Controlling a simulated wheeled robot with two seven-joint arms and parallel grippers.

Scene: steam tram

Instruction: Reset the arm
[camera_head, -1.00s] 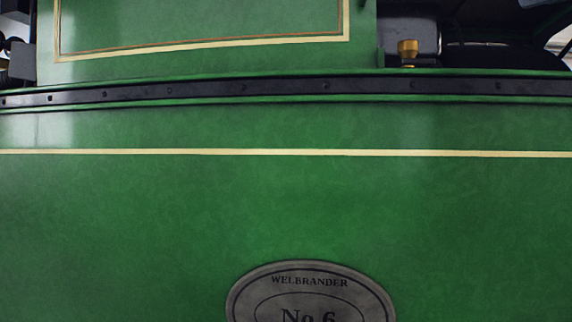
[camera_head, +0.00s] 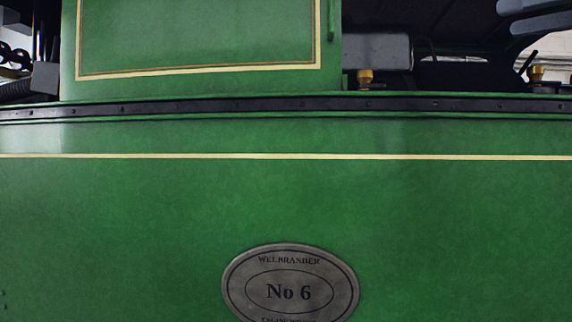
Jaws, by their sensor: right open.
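Pale blue-grey parts in the top right corner of the head view appear to be my right gripper (camera_head: 508,16), cut off by the picture's edge. It is open, and I see nothing held in it. It shows high up in front of the dark opening of the tram, apart from the green side panel. My left gripper is not in view.
The tram's green side (camera_head: 150,220) fills most of the view, with an oval "No 6" plate (camera_head: 290,291) low in the middle. A dark riveted strip (camera_head: 250,105) runs across above. Brass fittings (camera_head: 365,78) and a grey box (camera_head: 378,50) stand behind it.

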